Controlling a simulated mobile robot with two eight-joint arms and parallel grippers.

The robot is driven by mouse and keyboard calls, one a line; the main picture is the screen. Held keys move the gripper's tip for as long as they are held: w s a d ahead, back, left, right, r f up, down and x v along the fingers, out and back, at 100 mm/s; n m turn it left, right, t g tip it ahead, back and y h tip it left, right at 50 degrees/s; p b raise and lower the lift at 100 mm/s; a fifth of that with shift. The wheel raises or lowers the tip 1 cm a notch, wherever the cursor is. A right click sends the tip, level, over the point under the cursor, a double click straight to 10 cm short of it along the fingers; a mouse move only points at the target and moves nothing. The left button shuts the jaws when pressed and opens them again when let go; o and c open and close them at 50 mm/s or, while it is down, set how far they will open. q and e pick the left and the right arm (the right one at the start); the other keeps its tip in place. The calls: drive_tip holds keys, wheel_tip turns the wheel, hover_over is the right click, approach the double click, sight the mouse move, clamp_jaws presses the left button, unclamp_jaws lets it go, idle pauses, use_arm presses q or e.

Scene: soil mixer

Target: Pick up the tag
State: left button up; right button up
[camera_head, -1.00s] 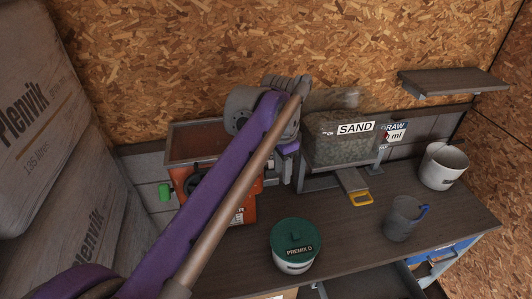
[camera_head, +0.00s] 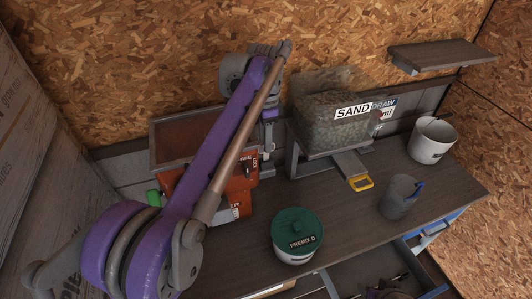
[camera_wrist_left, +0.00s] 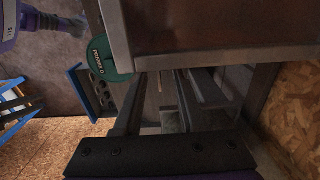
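I cannot make out a separate tag in any view. A white SAND label (camera_head: 353,111) is on the front of the sand bin, and a partly covered white sign (camera_head: 386,108) is beside it. My left arm reaches over the red machine, and its wrist hangs down between the machine and the sand bin, mostly hidden. In the left wrist view, my left gripper (camera_wrist_left: 160,76) has its two dark fingers apart, with nothing visible between them.
The red machine (camera_head: 240,190) with its hopper (camera_head: 185,125) stands left of the sand bin (camera_head: 325,100). A green-lidded PREMIX D tub (camera_head: 295,232), a grey jug (camera_head: 398,198) and a white bucket (camera_head: 430,142) stand on the bench. An open drawer (camera_head: 345,285) juts out below.

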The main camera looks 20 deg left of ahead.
sight(266, 156)
use_arm(q)
wheel_tip(266, 156, down, 5)
drive_tip(key=shift+d+f, duration=0.1)
drive_tip(key=shift+d, duration=0.05)
drive_tip(key=shift+c, duration=0.3)
clamp_jaws()
